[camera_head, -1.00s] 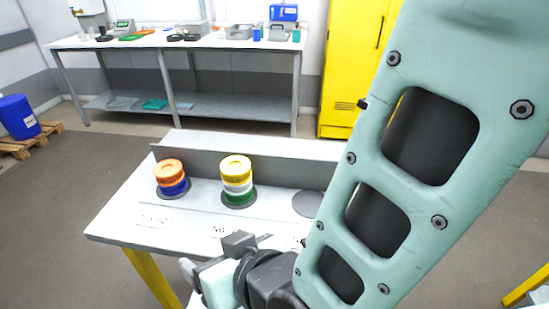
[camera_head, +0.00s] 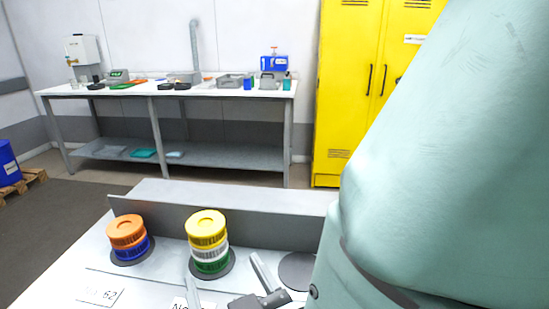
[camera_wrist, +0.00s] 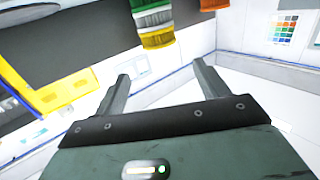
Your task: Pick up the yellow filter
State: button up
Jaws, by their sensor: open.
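The yellow filter (camera_head: 206,225) is the top piece of a stack, on a white filter (camera_head: 208,252) and a green filter (camera_head: 209,265). The stack stands upright on a dark round pad on the near table. My gripper (camera_head: 222,270) is open and empty at the near side of this stack, its fingers pointing toward it. In the wrist view the picture is inverted, and the yellow filter (camera_wrist: 158,39) shows beyond the gap between my open fingers, apart from them. My arm covers the right of the head view.
An orange filter (camera_head: 126,230) on a blue filter (camera_head: 131,249) stands to the left. An empty dark pad (camera_head: 297,271) lies to the right. A low grey wall (camera_head: 225,222) runs behind the stacks. A workbench (camera_head: 165,90) and yellow cabinet (camera_head: 350,90) stand farther back.

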aim_at(209, 231)
jog(key=p+x, duration=0.3)
jog(key=x, duration=0.9)
jog(key=shift+w+a, duration=0.1)
jog(key=shift+w, duration=0.15)
jog(key=c, duration=0.7)
